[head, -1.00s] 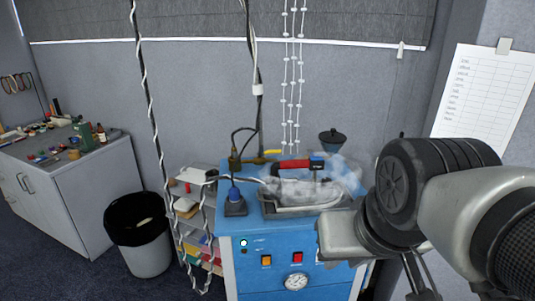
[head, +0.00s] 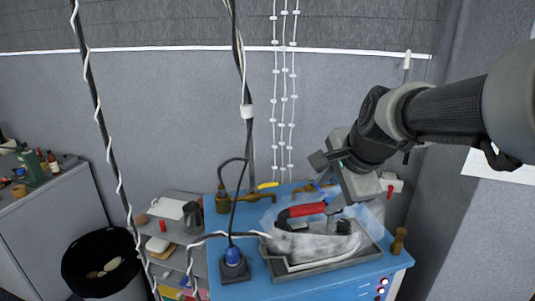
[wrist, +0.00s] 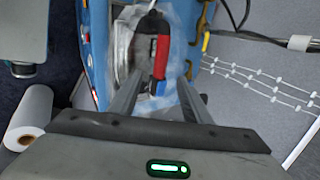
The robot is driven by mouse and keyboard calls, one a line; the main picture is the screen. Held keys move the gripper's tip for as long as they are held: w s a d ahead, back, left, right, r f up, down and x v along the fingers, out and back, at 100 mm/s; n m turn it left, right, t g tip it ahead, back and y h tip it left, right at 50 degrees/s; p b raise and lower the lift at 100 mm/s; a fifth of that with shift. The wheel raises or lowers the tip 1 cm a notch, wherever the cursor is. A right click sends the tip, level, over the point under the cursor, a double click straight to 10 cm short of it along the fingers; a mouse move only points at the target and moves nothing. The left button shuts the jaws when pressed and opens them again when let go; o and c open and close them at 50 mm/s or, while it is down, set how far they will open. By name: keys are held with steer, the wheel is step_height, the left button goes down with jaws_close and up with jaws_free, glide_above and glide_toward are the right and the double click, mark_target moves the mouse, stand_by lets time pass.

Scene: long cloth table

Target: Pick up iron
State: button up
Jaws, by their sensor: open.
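The iron (head: 308,244) has a pale grey body and a red handle and sits on a metal rest on top of the blue cabinet. Translucent whitish-blue haze surrounds it, blurring its outline. My gripper (head: 334,212) is above the iron, pointing down by the right end of the red handle. In the wrist view the iron's red handle (wrist: 161,57) lies ahead between the two spread fingers of my gripper (wrist: 160,82). The gripper is open and empty. Whether a finger touches the handle cannot be told.
The blue cabinet (head: 258,284) carries a blue plug unit (head: 234,267) left of the iron and a small brown object (head: 399,240) at right. Hanging cables (head: 243,110) and white beaded strands (head: 285,90) are behind. A black-lined bin (head: 100,262) stands at left.

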mark_target(315, 208)
steer(key=b+x, duration=0.1)
steer(key=x, duration=0.9)
steer(key=shift+w+f, duration=0.1)
steer(key=shift+f, duration=0.1)
steer(key=x, duration=0.3)
steer(key=b+x, duration=0.1)
steer(key=x, duration=0.1)
steer(key=shift+w+d, duration=0.25)
steer(key=shift+d, duration=0.05)
jaws_close()
steer(key=shift+w+r, duration=0.1)
steer(key=shift+r, duration=0.1)
